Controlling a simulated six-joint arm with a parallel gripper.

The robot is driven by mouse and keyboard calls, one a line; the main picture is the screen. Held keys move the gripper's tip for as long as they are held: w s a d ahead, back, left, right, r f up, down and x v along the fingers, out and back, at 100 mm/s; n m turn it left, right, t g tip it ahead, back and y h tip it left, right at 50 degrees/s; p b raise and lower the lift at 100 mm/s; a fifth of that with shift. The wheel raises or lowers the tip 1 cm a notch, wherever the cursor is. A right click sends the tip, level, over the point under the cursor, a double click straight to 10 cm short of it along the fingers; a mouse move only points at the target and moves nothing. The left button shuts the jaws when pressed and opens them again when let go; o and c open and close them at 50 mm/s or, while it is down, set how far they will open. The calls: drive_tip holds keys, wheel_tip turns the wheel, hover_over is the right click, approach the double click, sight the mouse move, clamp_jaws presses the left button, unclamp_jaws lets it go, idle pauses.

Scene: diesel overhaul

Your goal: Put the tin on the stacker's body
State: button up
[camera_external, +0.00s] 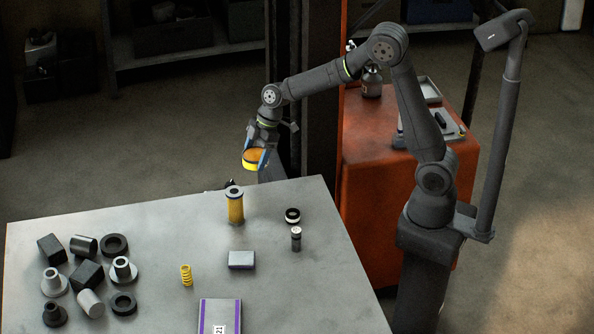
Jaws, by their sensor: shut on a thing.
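My gripper (256,161) is shut on a round yellow tin (254,159) with an orange-brown top. It holds the tin in the air above the far edge of the grey table, left of the dark mast. The stacker's body (385,215) is the orange-red block right of the mast. Its top stands beyond the table, well to the right of the tin. My upper arm passes in front of part of that body.
On the body's top are a grey bottle (372,82) and a grey tray (431,91). The table (140,225) carries a yellow cylinder (235,207), a yellow spring (186,275), a grey box (241,260) and several dark parts. The dark mast (303,90) stands between tin and body.

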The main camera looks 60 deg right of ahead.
drive_tip(key=s+d+f+m+t+h, duration=0.15)
drive_tip(key=s+d+m, duration=0.35)
drive_tip(key=s+d, duration=0.85)
drive_tip(key=s+d+f+m+t+h, duration=0.1)
drive_tip(key=s+d+f+m, duration=0.25)
drive_tip(key=s+d, duration=1)
drive_tip(key=w+d+m+h, duration=0.2)
drive_tip(key=w+d+m, duration=0.25)
drive_tip(key=d, duration=0.65)
drive_tip(key=w+d+m+h, duration=0.1)
drive_tip(key=w+d+m, duration=0.4)
drive_tip(key=d, duration=0.6)
drive_tip(key=s+d+m+g+h, duration=0.25)
drive_tip(key=s+d, duration=0.25)
drive_tip(key=d, duration=0.8)
drive_tip(key=t, duration=0.1)
hover_over(369, 122)
drive_tip(key=s, duration=0.1)
drive_tip(key=shift+m+y, duration=0.4)
drive_tip(key=shift+m, duration=0.05)
drive_tip(key=f, duration=0.4)
drive_tip(key=a+f, duration=0.1)
drive_tip(key=f, duration=0.1)
drive_tip(key=shift+f, duration=2.25)
